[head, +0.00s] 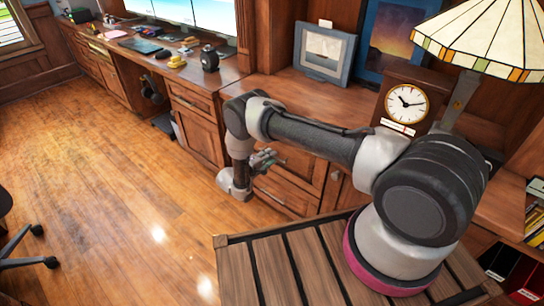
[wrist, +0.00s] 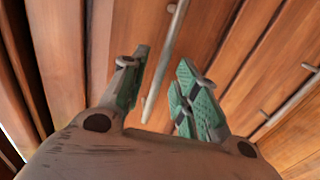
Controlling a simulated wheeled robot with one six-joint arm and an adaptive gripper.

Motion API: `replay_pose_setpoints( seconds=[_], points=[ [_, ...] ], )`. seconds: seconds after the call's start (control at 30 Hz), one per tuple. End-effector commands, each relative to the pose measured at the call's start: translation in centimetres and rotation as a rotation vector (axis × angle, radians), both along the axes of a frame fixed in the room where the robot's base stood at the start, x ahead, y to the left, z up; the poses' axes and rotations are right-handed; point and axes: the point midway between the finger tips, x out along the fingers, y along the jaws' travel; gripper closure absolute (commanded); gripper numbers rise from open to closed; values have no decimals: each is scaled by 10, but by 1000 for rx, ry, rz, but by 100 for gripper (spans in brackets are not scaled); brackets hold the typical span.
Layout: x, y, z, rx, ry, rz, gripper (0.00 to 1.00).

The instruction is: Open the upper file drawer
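My gripper (head: 264,159) is beside the wood drawer fronts below the counter in the head view. The upper drawer front (head: 304,163) is partly hidden behind my arm and looks closed. A lower drawer front (head: 286,196) with a bar handle is below it. In the wrist view my gripper (wrist: 164,70) is open, with green pads on both fingers. A metal bar handle (wrist: 171,45) shows in the gap between the fingers, apart from both pads. I cannot tell how deep it sits between them. A second bar handle (wrist: 291,95) is at the right.
A clock (head: 406,103), a framed picture (head: 323,53) and a stained-glass lamp (head: 488,38) stand on the counter. Another cabinet (head: 197,125) is to the left. An office chair (head: 22,245) is at far left. The wood floor (head: 110,190) between is clear.

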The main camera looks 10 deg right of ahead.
Motion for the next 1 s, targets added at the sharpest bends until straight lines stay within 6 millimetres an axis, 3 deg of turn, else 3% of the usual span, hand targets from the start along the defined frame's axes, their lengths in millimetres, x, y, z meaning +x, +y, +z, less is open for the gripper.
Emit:
replay_pose_setpoints(
  seconds=[0.2, 0.47, 0.63, 1.0],
  points=[
    [12, -17, -4, 1, 0, -1, 70],
    [13, -18, -4, 1, 1, 0, 70],
    [13, -18, -4, 0, 1, 0, 99],
    [12, -16, -5, 0, 1, 0, 100]
  ],
)
